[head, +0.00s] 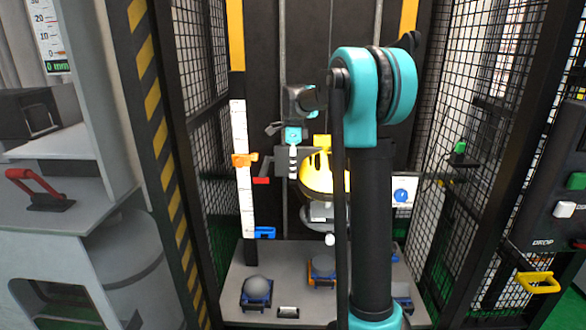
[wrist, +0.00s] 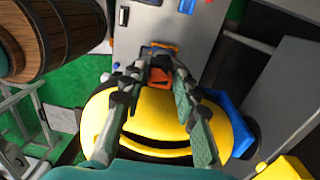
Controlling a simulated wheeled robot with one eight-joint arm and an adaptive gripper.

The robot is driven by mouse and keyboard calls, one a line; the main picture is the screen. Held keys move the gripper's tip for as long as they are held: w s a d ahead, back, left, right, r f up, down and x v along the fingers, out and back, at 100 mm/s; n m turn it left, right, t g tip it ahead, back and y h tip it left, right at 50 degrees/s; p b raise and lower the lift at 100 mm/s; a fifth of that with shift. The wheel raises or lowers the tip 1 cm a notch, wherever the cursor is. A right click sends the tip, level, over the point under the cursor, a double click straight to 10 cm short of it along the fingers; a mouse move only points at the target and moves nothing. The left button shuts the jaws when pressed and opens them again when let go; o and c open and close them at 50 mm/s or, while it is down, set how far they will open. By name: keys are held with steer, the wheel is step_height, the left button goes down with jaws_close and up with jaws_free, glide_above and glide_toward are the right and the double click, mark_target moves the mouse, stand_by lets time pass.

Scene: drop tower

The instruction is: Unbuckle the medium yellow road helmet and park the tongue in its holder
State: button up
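The yellow helmet (head: 315,172) hangs in the middle of the tower in the head view. Its right side is hidden behind my arm. A grey support (head: 325,213) is below it. In the wrist view the helmet (wrist: 150,115) fills the lower middle, with a dark slot across it. My gripper (wrist: 156,78) is over the helmet, its two fingers apart. A small orange-red piece (wrist: 159,77) shows between the fingertips; I cannot tell whether it is the buckle. It does not look gripped. The strap, tongue and holder cannot be made out.
Several anvils, one a grey dome (head: 257,288), stand on the grey base plate (head: 236,272). Mesh cage walls (head: 490,130) close in both sides. A wooden barrel (wrist: 55,40) shows in the wrist view.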

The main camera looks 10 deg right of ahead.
steer(key=c, duration=0.4)
steer(key=shift+o, duration=0.2)
steer(key=shift+r, duration=0.2)
steer(key=shift+w+r, duration=0.1)
steer(key=shift+r, duration=1.4)
